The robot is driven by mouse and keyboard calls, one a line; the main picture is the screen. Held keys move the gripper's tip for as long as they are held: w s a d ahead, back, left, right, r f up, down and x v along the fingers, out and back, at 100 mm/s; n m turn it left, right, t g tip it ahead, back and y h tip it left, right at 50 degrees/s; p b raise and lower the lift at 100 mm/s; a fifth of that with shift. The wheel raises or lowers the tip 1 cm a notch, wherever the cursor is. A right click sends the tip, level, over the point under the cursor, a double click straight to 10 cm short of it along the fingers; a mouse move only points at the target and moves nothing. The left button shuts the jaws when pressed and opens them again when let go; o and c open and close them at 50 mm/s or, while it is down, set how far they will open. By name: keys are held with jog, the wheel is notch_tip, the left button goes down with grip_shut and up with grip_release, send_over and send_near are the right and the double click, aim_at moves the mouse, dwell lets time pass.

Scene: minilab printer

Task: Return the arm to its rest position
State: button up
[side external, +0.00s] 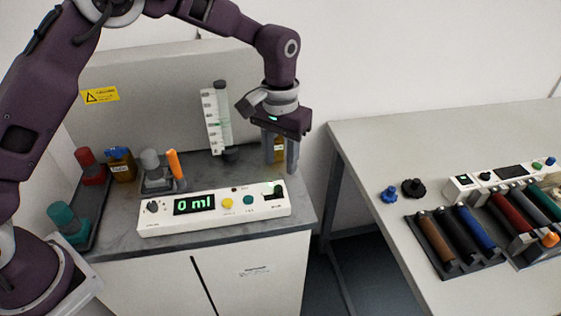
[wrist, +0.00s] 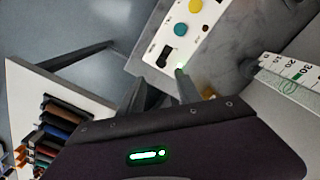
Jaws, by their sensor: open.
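My gripper (side external: 281,168) hangs pointing down over the right end of the grey counter, at the end of my purple arm. Its two fingers are apart. An amber bottle (side external: 279,151) with a pale label shows between and behind the fingers in the side view; I cannot tell its depth relative to them. In the wrist view, the fingers of my gripper (wrist: 155,85) are spread with nothing held between them, and a sliver of amber (wrist: 208,93) shows beside the right finger.
The white control panel (side external: 214,208) reads "0 ml" just in front of my gripper. A graduated column (side external: 215,122) stands left of it. A rack and several coloured bottles stand further left. A separate table (side external: 390,150) at right holds coloured cylinders and knobs, across a floor gap.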

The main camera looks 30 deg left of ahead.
jog(key=s+a+r+t, duration=0.1)
jog(key=s+a+r, duration=0.3)
jog(key=s+r, duration=0.3)
jog(key=s+a+r+t, duration=0.2)
jog(key=s+a+r, duration=0.3)
jog(key=r, duration=0.5)
jog(key=s+a+t, duration=0.2)
jog(key=s+a, duration=0.1)
jog(key=s, duration=1.5)
jog(key=shift+f+t, duration=0.3)
jog(key=shift+f, duration=0.1)
jog(key=shift+o, duration=0.5)
dwell(0.3)
